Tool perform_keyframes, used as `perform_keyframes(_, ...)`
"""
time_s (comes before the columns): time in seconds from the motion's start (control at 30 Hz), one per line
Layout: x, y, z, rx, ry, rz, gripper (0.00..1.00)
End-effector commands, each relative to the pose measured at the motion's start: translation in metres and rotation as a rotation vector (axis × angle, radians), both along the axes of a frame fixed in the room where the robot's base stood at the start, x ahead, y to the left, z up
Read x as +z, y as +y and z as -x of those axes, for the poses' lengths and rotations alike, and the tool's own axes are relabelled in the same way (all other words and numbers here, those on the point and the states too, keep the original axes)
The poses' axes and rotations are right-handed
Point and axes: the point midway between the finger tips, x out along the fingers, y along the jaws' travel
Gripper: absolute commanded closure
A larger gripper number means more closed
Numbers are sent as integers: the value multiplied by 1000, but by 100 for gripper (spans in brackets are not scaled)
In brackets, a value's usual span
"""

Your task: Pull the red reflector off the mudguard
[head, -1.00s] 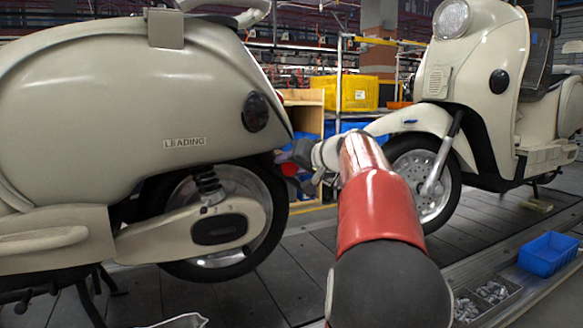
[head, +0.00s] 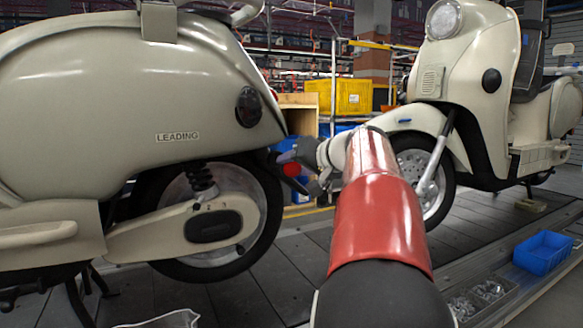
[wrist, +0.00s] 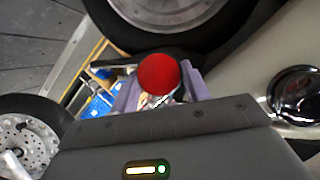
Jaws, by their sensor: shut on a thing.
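The round red reflector (head: 291,169) is at the rear of the left cream scooter (head: 110,90), beside its rear wheel. It also shows in the wrist view as a red disc (wrist: 159,73). My gripper (head: 301,158) is shut on it, with a purple finger pad on each side of the disc in the wrist view (wrist: 158,97). The dark mudguard (head: 266,160) reaches out behind the wheel toward the reflector. In the wrist view a dark part lies right behind the disc. I cannot tell whether the reflector still touches the mudguard.
A second cream scooter (head: 490,85) stands to the right, its front wheel close beyond my arm. A blue bin (head: 543,252) and a tray of small metal parts (head: 482,298) lie at the lower right. A yellow crate (head: 345,97) stands at the back.

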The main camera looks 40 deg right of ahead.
Motion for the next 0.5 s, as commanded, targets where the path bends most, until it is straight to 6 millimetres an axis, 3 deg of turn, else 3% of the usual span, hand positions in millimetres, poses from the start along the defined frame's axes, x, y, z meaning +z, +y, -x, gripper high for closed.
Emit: perform_keyframes(0.5,0,10,41,-1,0,0,89)
